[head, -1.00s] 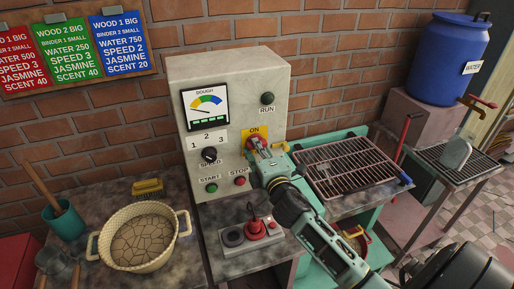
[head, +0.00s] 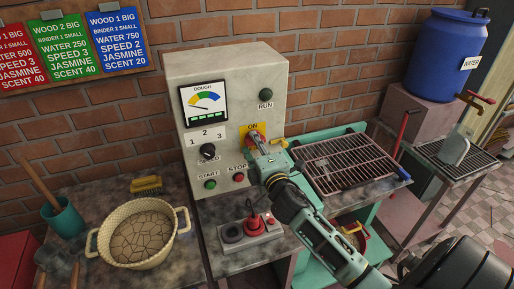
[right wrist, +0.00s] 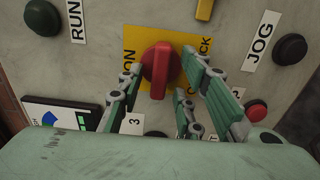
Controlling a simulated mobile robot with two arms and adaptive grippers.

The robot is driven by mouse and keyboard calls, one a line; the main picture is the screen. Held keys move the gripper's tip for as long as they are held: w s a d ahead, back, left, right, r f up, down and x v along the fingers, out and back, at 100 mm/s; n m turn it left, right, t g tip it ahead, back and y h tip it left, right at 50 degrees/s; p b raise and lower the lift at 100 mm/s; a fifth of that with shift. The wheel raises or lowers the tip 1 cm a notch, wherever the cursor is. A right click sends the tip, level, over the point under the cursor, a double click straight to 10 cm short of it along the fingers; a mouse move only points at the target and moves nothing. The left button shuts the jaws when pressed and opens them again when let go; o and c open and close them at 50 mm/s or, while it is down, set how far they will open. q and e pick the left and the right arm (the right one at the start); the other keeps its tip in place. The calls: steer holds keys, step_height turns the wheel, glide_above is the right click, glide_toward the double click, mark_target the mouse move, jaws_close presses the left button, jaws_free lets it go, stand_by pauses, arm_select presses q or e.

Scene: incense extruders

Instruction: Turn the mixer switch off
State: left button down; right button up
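The mixer switch, a red rotary knob (right wrist: 158,70) on a yellow plate (right wrist: 135,42), is on the front of the grey control box (head: 230,75). In the right wrist view its handle stands upright in the picture, with the word ON to its left and partly hidden lettering to its right. My right gripper (head: 265,152) is at the switch. Its open fingers (right wrist: 161,66) lie on either side of the knob, very close to it; I cannot tell if they touch. In the head view the gripper partly hides the knob. My left gripper is not in view.
The box also carries a speed dial (head: 208,151), a green start button (head: 210,184) and a red stop button (head: 239,177). A grill rack (head: 345,165) is right of my gripper; a basket-like pot (head: 140,235) is at left.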

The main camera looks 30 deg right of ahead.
steer(key=v, duration=1.2)
steer(key=s+a+f+m+g, duration=0.3)
steer(key=s+f+m+g, duration=0.6)
steer(key=f, duration=0.3)
steer(key=s+a+f+m+g+y, duration=0.2)
steer(key=s+a+f, duration=0.1)
steer(key=s+a, duration=0.25)
steer(key=s+a+f+m+g+y, duration=0.2)
steer(key=s+a+f+g, duration=0.1)
steer(key=s+a, duration=0.3)
steer(key=s+f+g+b, duration=0.1)
steer(key=s+f+b, duration=0.1)
steer(key=f, duration=1.4)
steer(key=s+f+b, duration=0.2)
steer(key=f+b, duration=0.1)
steer(key=f, duration=1.2)
steer(key=s+d+f+b, duration=0.1)
steer(key=s+f+b, duration=0.1)
steer(key=s+f, duration=0.6)
steer(key=s+d+f+g+b, duration=0.1)
steer(key=s+d+f, duration=0.1)
steer(key=s+f, duration=0.7)
step_height(320, 180, down, 3)
steer(key=shift+d+r+g+b, duration=0.1)
steer(key=shift+d+g+b, duration=0.2)
steer(key=shift+b, duration=0.05)
